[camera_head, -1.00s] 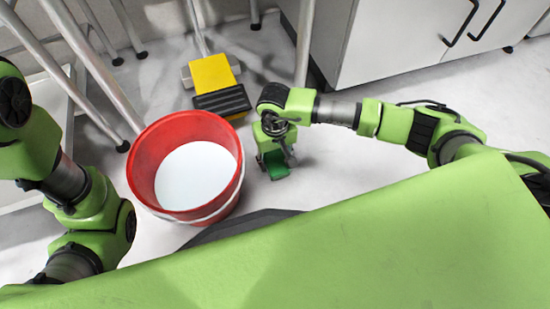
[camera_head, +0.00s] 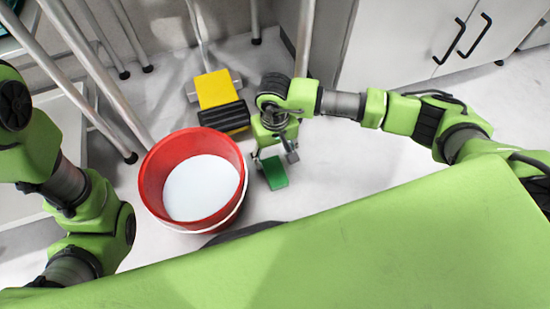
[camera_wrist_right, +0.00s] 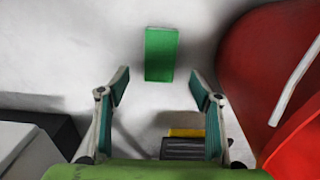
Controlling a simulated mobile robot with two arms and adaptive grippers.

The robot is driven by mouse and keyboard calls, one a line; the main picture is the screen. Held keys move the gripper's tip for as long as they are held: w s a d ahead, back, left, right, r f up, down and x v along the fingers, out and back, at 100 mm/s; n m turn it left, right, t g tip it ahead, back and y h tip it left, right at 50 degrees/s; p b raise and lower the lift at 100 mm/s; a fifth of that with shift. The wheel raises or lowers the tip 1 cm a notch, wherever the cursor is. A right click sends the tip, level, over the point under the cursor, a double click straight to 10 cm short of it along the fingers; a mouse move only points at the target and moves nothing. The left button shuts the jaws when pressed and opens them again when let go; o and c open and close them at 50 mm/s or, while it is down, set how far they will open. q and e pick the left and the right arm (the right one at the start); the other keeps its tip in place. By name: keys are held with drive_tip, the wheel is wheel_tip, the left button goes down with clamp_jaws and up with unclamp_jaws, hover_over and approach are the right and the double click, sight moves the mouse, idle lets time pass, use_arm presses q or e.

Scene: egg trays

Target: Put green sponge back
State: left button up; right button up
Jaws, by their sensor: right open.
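The green sponge (camera_head: 274,173) appears to lie flat on the pale floor, just right of the red bucket. In the right wrist view the sponge (camera_wrist_right: 161,54) is upper middle, beyond the fingertips and apart from them. My right gripper (camera_head: 275,156) is above and beside the sponge, pointing down. In the right wrist view my right gripper (camera_wrist_right: 160,88) is open, with nothing between its fingers. My left arm comes in at the left, but its gripper is not in view.
The red bucket (camera_head: 149,190), with a whitish inside, stands close left of the sponge. A yellow and black mop head (camera_head: 216,90) lies behind my right gripper. Metal legs (camera_head: 95,75) stand at the left, and a white cabinet (camera_head: 400,45) at the back right. Floor right of the sponge is clear.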

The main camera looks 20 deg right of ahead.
wheel_tip(320, 180, up, 3)
drive_tip(key=shift+p, duration=0.5)
